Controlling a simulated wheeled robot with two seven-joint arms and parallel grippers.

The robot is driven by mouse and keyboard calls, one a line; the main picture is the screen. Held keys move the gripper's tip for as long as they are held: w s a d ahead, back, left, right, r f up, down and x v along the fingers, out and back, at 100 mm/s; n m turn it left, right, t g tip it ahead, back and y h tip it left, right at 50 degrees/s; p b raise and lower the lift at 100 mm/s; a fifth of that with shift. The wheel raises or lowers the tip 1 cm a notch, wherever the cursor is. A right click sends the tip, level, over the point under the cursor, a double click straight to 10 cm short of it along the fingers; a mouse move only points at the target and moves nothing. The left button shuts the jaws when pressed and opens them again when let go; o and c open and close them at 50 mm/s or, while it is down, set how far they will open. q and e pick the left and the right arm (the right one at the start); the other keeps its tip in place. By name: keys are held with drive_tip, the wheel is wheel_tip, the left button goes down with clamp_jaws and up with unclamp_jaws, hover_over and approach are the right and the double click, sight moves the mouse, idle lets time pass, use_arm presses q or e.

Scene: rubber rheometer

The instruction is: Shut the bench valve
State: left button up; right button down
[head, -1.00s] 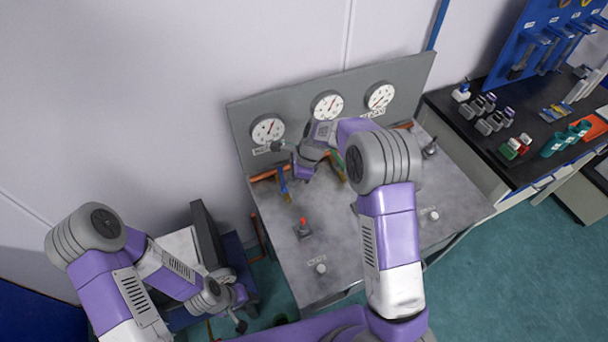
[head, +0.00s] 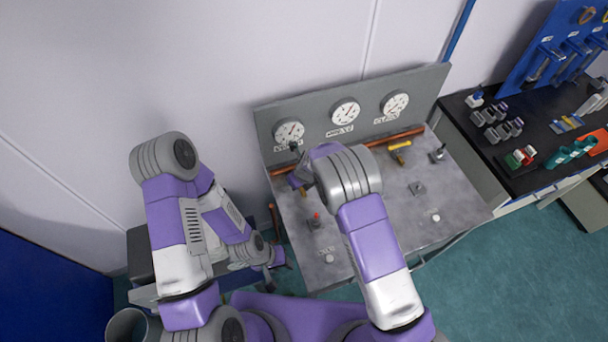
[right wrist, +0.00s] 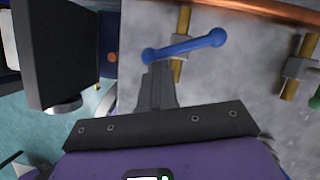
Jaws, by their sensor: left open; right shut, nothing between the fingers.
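In the right wrist view, a blue lever handle (right wrist: 190,46) lies across a brass pipe (right wrist: 183,22) on the grey bench. My right gripper (right wrist: 158,70) is shut and empty, its fingertips close below the lever's left part; I cannot tell if they touch. In the head view the right gripper and the blue lever are hidden behind my right arm.
A panel with three gauges (head: 345,112) stands behind a copper pipe (head: 402,136). A red-tipped switch (head: 316,219) and knobs sit on the bench (head: 452,190). A dark table (head: 478,135) with small items is at the right. A dark box (right wrist: 62,45) is close left in the wrist view.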

drive_tip(key=shift+a+r+m+p, duration=0.1)
drive_tip(key=shift+a+m+p, duration=0.35)
drive_tip(key=shift+m+p, duration=0.25)
drive_tip(key=shift+w+d, duration=0.1)
drive_tip(key=shift+w+d, duration=0.3)
drive_tip(key=shift+w, duration=0.4)
drive_tip(key=shift+s+d, duration=0.1)
